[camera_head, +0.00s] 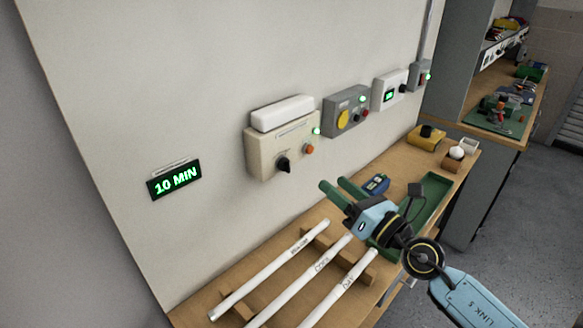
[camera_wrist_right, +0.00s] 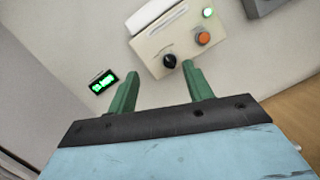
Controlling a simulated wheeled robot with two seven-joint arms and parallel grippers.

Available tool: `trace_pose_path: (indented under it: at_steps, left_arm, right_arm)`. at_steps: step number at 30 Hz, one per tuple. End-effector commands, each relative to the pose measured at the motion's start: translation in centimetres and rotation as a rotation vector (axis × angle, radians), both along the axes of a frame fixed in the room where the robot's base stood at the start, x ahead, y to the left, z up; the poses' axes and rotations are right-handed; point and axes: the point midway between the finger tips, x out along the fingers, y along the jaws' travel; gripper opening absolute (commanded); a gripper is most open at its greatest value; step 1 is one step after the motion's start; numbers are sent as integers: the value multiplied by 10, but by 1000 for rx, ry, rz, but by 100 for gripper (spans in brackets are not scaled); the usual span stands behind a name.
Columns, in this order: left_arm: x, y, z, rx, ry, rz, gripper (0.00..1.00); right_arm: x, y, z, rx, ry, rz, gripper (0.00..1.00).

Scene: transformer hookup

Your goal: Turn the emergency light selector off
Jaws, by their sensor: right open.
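The emergency light unit (camera_head: 262,150) is a beige box on the wall with a white lamp bar (camera_head: 282,113) on top. Its black selector knob (camera_head: 283,165) is at the lower front, left of an orange button (camera_head: 309,149). A green indicator (camera_head: 316,131) glows at its upper right. My right gripper (camera_head: 335,188) is open and empty, right of and below the unit, apart from it. In the right wrist view the selector knob (camera_wrist_right: 169,61) shows beyond the gap between the green fingers (camera_wrist_right: 158,84). My left gripper is not in view.
A "10 MIN" display (camera_head: 175,180) is on the wall at left. Grey and white control boxes (camera_head: 345,110) are on the wall at right. Several labelled white tubes (camera_head: 270,270) lie on wooden rests on the bench below. A green tray (camera_head: 428,200) is behind my gripper.

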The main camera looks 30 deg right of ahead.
Motion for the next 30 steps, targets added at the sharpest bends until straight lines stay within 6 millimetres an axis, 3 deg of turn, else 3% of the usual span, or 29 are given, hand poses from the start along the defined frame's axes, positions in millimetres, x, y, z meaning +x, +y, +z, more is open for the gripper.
trace_pose_path:
  at_steps: [3,8,14,30]
  left_arm:
    - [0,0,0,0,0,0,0]
    - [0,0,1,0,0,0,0]
    - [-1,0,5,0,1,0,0]
    - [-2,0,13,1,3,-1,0]
  right_arm:
    - [6,0,-9,-252,30,34,51]
    - [10,-3,-18,-401,57,47,51]
    - [26,2,-18,-412,58,46,51]
    - [112,33,-18,-410,58,48,51]
